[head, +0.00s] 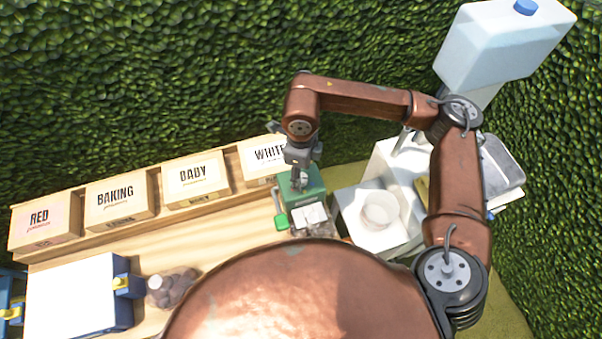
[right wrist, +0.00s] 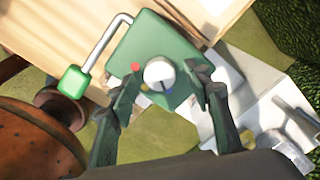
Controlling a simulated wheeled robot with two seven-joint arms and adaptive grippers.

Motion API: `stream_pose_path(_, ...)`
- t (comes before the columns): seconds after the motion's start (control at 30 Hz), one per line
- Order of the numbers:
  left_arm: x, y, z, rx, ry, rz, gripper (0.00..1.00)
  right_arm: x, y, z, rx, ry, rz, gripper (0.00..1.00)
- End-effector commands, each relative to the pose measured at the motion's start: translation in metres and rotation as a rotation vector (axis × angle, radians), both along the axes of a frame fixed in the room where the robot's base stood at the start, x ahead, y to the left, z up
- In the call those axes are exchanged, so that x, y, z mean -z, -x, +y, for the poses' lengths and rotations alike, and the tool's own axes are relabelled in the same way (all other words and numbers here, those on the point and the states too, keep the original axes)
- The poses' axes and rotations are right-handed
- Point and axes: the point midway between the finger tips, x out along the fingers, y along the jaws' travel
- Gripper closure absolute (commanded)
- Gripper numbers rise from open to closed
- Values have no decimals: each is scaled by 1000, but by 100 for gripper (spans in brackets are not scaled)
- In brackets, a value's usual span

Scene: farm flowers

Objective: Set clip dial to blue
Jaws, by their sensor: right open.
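The green machine (head: 312,193) stands at the right end of the wooden bench, with a crank ending in a green grip (head: 281,221). In the right wrist view, its green top (right wrist: 147,42) carries a round pale dial (right wrist: 159,73). A red dot (right wrist: 135,68) sits left of the dial, and small yellow and blue marks show at its lower edge. I cannot tell where the dial points. My right gripper (head: 299,183) is over the machine's top. In the right wrist view the gripper (right wrist: 166,80) is open, its fingers on either side of the dial; contact is unclear. My left gripper is out of view.
Boxes labelled RED (head: 45,222), BAKING (head: 118,200), and others line the bench's back. A jar (head: 172,287) and a blue-edged white board (head: 75,295) are at left. A white stand with a bowl (head: 381,210) is close right of the machine. A hedge stands behind.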

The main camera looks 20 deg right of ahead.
Motion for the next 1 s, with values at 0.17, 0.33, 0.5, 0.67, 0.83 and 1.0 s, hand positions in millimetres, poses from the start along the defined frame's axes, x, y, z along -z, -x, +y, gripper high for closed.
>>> stream_pose_path(0.17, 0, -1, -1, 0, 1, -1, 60, -33, -1, 0, -1, -1, -6, 54)
stream_pose_path(0.33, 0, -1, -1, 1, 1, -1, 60, -69, -1, 1, 0, -2, -5, 54)
stream_pose_path(0.5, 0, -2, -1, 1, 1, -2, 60, -96, -1, 0, 1, -1, -3, 54)
stream_pose_path(0.67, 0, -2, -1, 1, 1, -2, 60, -110, 0, 0, 0, 0, -1, 54)
stream_pose_path(0.83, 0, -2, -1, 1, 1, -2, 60, -113, 0, 0, 0, -1, -1, 54)
stream_pose_path(1.0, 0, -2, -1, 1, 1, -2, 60, -112, 0, 0, 0, -1, -1, 54)
